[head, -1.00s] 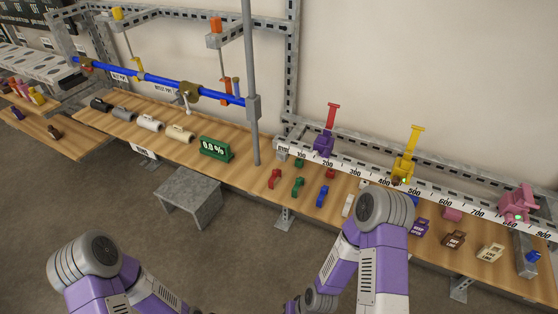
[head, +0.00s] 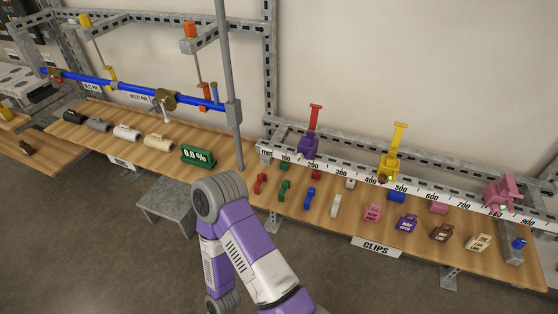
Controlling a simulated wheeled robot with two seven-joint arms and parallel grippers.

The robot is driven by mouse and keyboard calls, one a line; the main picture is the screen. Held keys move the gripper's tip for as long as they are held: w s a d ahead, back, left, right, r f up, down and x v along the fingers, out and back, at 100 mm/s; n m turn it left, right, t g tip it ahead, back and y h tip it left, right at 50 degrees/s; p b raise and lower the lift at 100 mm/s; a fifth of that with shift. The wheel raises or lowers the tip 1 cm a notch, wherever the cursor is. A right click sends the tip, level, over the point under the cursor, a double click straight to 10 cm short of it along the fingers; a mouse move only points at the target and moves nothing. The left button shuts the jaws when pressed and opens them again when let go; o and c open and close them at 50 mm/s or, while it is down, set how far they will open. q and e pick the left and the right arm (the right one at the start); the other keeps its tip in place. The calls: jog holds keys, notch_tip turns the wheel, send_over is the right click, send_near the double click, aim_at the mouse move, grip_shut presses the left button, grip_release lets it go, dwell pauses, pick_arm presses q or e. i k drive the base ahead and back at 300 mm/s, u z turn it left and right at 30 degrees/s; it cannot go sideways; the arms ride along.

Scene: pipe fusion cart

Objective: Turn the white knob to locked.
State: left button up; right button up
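I cannot clearly make out a white knob in the head view. A pale handle (head: 166,110) hangs below a brass fitting (head: 166,98) on the blue pipe, but it is too small to tell whether it is the knob. A white clip (head: 335,205) lies on the bench. No locked marking is readable. One of my purple and white arms (head: 238,235) reaches up from below, its bent joint in front of the bench edge. Neither gripper shows.
A grey stool (head: 166,200) stands in front. Bare floor lies nearer.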

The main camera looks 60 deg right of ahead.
aim_at(299, 158)
jog(key=i, duration=1.15)
jog(key=z, duration=1.95)
